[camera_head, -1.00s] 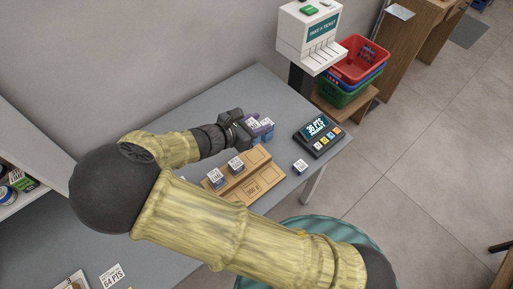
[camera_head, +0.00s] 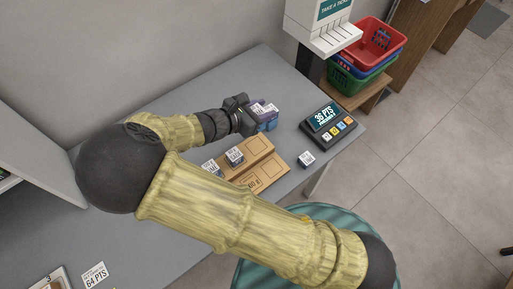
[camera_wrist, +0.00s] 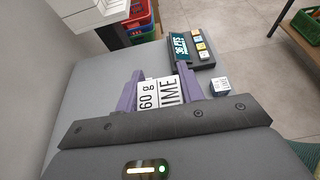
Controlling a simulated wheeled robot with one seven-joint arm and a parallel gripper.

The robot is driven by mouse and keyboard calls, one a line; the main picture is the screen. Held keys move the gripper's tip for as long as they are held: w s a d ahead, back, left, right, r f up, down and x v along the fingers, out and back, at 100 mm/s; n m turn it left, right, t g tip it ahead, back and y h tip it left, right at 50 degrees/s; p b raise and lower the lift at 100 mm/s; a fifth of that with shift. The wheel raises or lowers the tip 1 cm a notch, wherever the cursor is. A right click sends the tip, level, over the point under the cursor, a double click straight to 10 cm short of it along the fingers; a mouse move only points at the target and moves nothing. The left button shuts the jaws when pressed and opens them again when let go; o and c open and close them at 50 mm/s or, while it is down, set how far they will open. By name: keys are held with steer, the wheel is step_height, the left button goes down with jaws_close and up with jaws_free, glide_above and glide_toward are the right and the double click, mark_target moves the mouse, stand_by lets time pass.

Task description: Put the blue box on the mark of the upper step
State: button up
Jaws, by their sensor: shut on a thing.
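My gripper (camera_head: 262,113) is shut on a small blue box (camera_head: 268,123) with a white label on top. In the wrist view the label (camera_wrist: 158,94) reads "60 g" and "LIME", between my purple fingers; the box's sides are mostly hidden there. The tan cardboard-like two-step stand (camera_head: 262,174) lies on the counter, nearer the camera than the held box. Two small labelled boxes, one (camera_head: 234,156) and another (camera_head: 210,168), sit on it toward the left. The held box is beyond the stand's far right end; its height over the counter is unclear. The upper step's mark is not clearly readable.
A scale with a lit display (camera_head: 325,117) stands to the right of my gripper. A loose small labelled box (camera_head: 306,159) sits on the counter near the right edge. A ticket dispenser (camera_head: 322,25) and stacked baskets (camera_head: 372,48) are behind. Grey counter (camera_head: 190,95) is clear at the back left.

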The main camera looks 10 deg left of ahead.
steer(key=shift+f+b, duration=0.35)
steer(key=shift+f, duration=0.45)
steer(key=shift+f+p, duration=0.3)
steer(key=shift+f, duration=2.55)
steer(key=shift+f, duration=0.1)
steer(key=shift+f, duration=2)
steer(key=o, duration=1.1)
